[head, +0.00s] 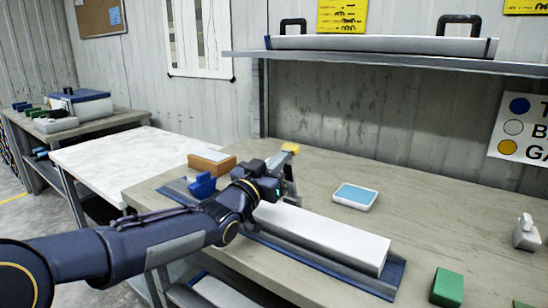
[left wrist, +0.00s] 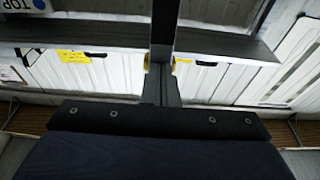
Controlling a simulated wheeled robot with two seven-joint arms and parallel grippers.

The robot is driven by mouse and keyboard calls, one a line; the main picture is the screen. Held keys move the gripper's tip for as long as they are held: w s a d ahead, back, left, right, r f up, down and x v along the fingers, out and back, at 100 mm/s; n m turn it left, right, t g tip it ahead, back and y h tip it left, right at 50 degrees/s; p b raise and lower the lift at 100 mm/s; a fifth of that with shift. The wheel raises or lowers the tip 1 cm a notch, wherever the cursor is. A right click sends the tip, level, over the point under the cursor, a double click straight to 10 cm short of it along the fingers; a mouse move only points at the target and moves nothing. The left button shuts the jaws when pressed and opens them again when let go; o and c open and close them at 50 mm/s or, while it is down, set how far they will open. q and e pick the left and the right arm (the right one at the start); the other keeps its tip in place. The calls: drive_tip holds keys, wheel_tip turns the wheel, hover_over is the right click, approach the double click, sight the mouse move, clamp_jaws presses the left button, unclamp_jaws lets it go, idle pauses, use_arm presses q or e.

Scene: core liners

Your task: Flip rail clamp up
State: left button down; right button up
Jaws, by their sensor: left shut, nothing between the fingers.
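A long white block (head: 325,236) lies along a grey rail with a blue base (head: 370,285) on the bench. A blue clamp-like piece (head: 202,186) stands at the rail's left end, partly behind my left arm; I cannot tell its exact angle. My left gripper (head: 290,160) is above the block's far left end, shut and empty, with its fingers pointing up. A yellow piece (head: 290,148) shows at the fingertips; I cannot tell what it belongs to. In the left wrist view the closed fingers (left wrist: 161,85) show against the shelf and wall. My right gripper is out of view.
A blue-topped white tray (head: 356,197) lies behind the block. A brown box (head: 212,162) sits at the bench's back left. A green block (head: 447,288) and a grey weight-like object (head: 526,234) are at the right. A shelf (head: 380,60) hangs above.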

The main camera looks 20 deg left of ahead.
sight(289, 147)
use_arm(q)
drive_tip(key=w+r+g+p, duration=0.1)
drive_tip(key=p, duration=0.2)
drive_tip(key=w+d+r+g+y+p, duration=0.1)
drive_tip(key=w+p, duration=0.1)
drive_tip(key=p, duration=0.1)
drive_tip(key=shift+g, duration=0.3)
drive_tip(key=shift+w+d+g+p, duration=0.15)
drive_tip(key=shift+w+g+p, duration=0.15)
drive_tip(key=shift+p, duration=0.1)
drive_tip(key=shift+w+d+f, duration=0.15)
drive_tip(key=shift+w+f, duration=0.05)
drive_tip(key=shift+w, duration=0.05)
drive_tip(key=shift+w+d+f, duration=0.1)
drive_tip(key=shift+w+d, duration=0.05)
drive_tip(key=shift+w, duration=0.3)
drive_tip(key=shift+r, duration=0.2)
